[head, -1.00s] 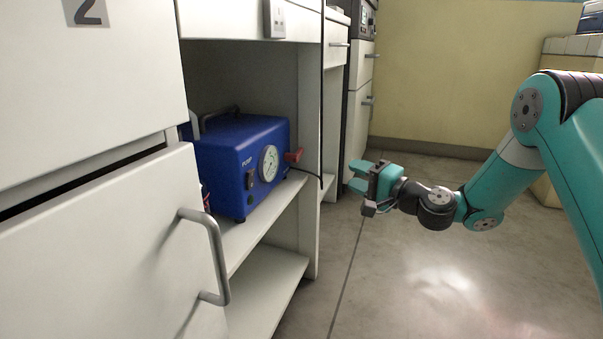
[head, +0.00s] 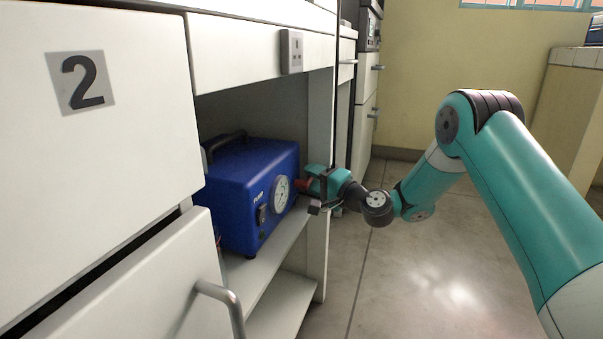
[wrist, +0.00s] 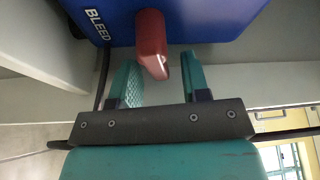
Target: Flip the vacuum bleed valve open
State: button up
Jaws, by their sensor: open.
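The blue pump (head: 248,190) sits on a shelf inside the cabinet, with a round gauge (head: 281,193) on its front. The red bleed valve lever (wrist: 152,45) sticks out of the pump's side by the label BLEED (wrist: 97,26) in the wrist view. In the head view only a bit of the red lever (head: 302,184) shows beside my gripper (head: 312,187). In the wrist view my gripper (wrist: 162,82) is open. Its two teal fingers stand on either side of the lever's end, with a visible gap on each side.
The shelf (head: 262,268) runs below the pump. A white cabinet door marked 2 (head: 110,100) and a drawer handle (head: 225,300) are at the left. A dark cable (wrist: 104,70) hangs near the fingers. The floor (head: 420,280) at the right is clear.

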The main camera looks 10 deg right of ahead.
jog(key=shift+w+a, duration=0.2)
jog(key=shift+c, duration=0.2)
grip_shut()
jog(key=shift+r+p, duration=0.2)
jog(key=shift+p, duration=0.45)
jog(key=m+p, duration=0.1)
jog(key=p, duration=0.1)
jog(key=shift+g+p, duration=0.3)
jog(key=shift+p, duration=0.05)
jog(key=shift+f+m+h+p, duration=0.3)
jog(key=shift+m+p, duration=0.2)
jog(key=shift+p, duration=0.25)
jog(key=shift+f, duration=0.2)
jog(key=shift+d, duration=0.1)
